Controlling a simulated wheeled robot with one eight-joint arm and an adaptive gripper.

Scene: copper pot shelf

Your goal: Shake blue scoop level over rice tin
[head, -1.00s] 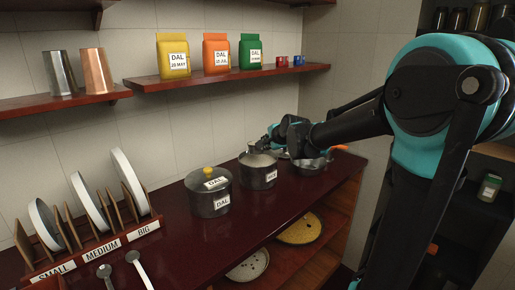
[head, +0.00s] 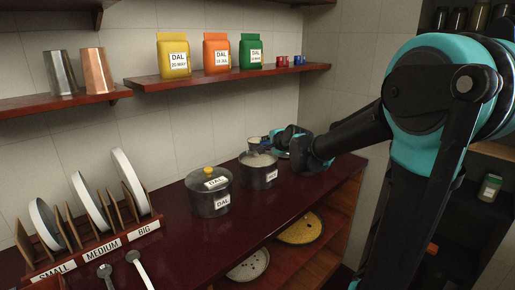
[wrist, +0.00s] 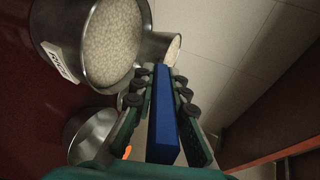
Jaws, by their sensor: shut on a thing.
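The rice tin (head: 258,174) is a steel pot with a white label, standing on the dark red counter; the wrist view shows pale rice inside it (wrist: 110,40). My gripper (wrist: 160,86) is shut on the blue handle of the blue scoop (wrist: 164,125). The scoop's metal cup has pale grains in it and shows beside the tin's rim in the wrist view. In the head view my gripper (head: 282,141) is just behind and right of the tin, with the cup over its back rim. I cannot tell whether cup and rim touch.
A lidded DAL pot (head: 208,193) stands left of the rice tin. An empty steel pan (wrist: 92,132) sits close to it and is mostly hidden by my arm in the head view.

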